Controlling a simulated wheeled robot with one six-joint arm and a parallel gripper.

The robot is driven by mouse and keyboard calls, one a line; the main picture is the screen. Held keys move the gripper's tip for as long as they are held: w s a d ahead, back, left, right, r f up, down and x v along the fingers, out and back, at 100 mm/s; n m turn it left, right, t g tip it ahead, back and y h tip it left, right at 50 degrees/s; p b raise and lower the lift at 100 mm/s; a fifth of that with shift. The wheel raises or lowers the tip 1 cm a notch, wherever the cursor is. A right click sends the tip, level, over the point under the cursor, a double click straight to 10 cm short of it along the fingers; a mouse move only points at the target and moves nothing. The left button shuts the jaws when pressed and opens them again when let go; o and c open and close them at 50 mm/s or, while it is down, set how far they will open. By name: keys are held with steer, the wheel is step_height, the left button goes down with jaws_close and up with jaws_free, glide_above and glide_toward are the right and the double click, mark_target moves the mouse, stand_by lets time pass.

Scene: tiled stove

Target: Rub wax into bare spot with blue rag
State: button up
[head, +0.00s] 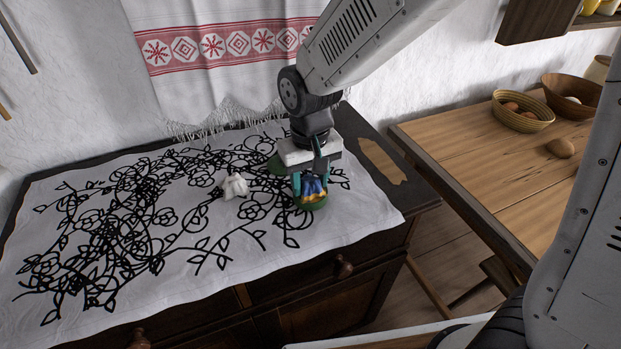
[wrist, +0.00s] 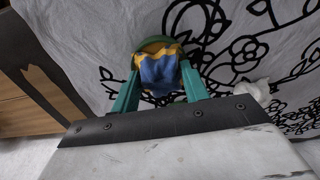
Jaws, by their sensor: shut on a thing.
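My gripper (head: 310,181) is shut on a blue rag (head: 310,188) with yellow at its edges. The rag also shows between the teal fingers in the wrist view (wrist: 160,72). A round green thing (head: 314,205) is at the rag, partly covered by it; its green rim shows past the rag in the wrist view (wrist: 152,43). I cannot tell whether rag and green thing touch. The bare spot (head: 383,162) is a pale, jagged wood patch on the dark cabinet top, right of my gripper and apart from the rag.
A white cloth (head: 120,285) with black flower lines covers most of the cabinet top. A crumpled white cloth (head: 235,186) lies left of my gripper. Another green thing (head: 276,165) shows behind the gripper. A wooden table (head: 470,150) with bowls stands at the right, across a gap.

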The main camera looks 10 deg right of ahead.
mark_target(310, 180)
stand_by(0.3)
steer(key=shift+r, duration=3.45)
